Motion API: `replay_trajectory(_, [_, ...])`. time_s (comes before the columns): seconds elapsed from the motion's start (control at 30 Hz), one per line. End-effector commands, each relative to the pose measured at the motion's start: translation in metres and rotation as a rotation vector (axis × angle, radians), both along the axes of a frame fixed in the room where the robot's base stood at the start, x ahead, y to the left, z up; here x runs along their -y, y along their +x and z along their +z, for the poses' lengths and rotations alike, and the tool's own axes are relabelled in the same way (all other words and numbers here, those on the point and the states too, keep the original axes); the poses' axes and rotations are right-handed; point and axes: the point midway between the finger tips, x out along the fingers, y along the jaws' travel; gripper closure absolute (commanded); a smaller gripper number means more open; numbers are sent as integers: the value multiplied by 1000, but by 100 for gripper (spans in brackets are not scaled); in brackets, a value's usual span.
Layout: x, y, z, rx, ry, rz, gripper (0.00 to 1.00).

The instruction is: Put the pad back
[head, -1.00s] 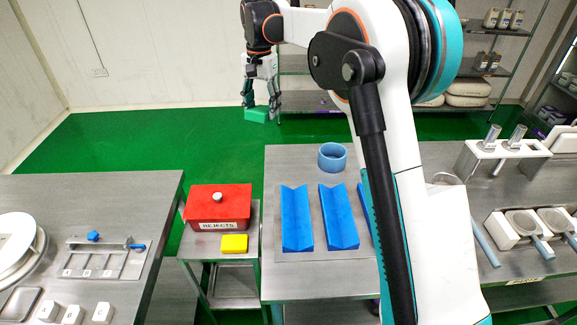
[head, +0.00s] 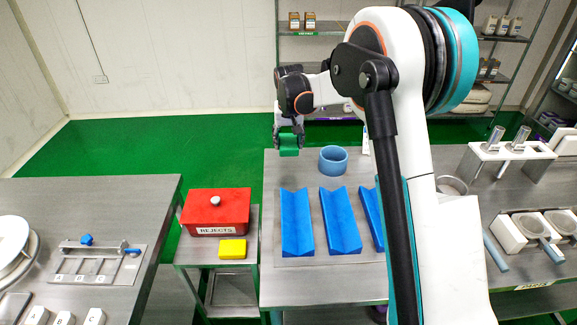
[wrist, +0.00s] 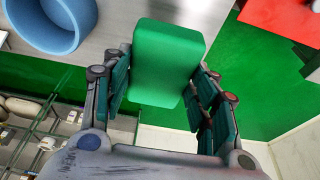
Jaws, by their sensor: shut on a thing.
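My gripper (head: 289,147) is shut on a green pad (head: 289,152), a block with rounded edges. In the wrist view the green pad (wrist: 168,62) sits between the two fingers (wrist: 166,88) and sticks out past their tips. In the head view the pad is at the far left edge of the steel table (head: 325,283), left of a blue round cup (head: 333,160). I cannot tell its exact height above the table. A yellow pad (head: 232,249) lies on the small cart, in front of the red REJECTS box (head: 216,211).
Blue V-shaped blocks (head: 297,222) lie on a plate on the steel table, nearer than the cup. A left bench (head: 140,210) holds a slotted tray lettered A, B, C (head: 98,263). A right bench holds a white stand (head: 510,150) with metal cylinders. Shelves stand behind.

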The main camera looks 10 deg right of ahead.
Motion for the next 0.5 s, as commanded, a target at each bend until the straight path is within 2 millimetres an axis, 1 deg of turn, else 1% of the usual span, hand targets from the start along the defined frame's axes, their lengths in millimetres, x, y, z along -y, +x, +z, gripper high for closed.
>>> replay_trajectory(0.03, [0,0,-15,0,0,0,66])
replay_trajectory(0.1, [0,0,-29,0,0,0,66])
replay_trajectory(0.2, [0,0,-42,0,0,0,66])
replay_trajectory(0.4, [0,0,-53,0,0,-1,66])
replay_trajectory(0.5, [0,0,-63,-1,0,-1,66])
